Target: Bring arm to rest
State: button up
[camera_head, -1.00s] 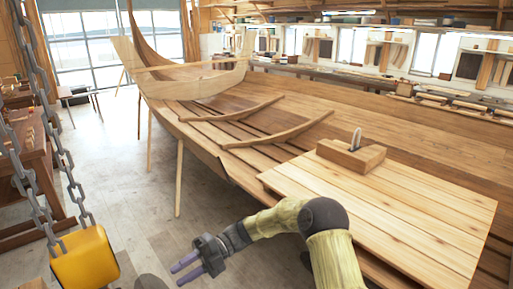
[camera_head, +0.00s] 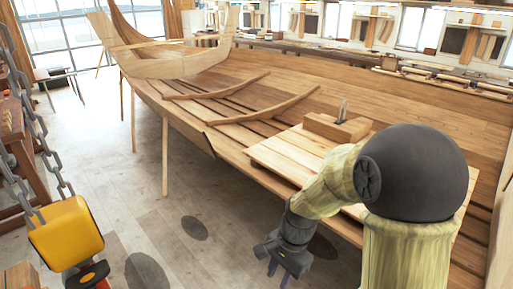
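My arm rises at the lower right of the head view, its elbow bent high in front of the plank board. My gripper (camera_head: 279,276) hangs pointing down at the bottom of the view, over the floor beside the boat hull. Its fingers are partly cut off by the frame's lower edge, and I cannot tell how far apart they are. I see nothing held in it.
The wooden boat hull (camera_head: 230,110) fills the middle. A plank board (camera_head: 285,152) carries a wooden plane (camera_head: 338,128). A yellow chain hoist block (camera_head: 66,232) hangs at lower left. The grey floor (camera_head: 160,215) between hoist and hull is open.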

jog(key=s+d+r+n+t+h+b, duration=0.1)
jog(key=s+d+n+t+h, duration=0.1)
jog(key=s+d+n, duration=0.3)
jog(key=d+n+t, duration=0.1)
jog(key=d+n, duration=0.3)
jog(key=shift+d+t, duration=0.3)
jog(key=shift+d, duration=0.05)
jog(key=shift+w+a+r, duration=0.1)
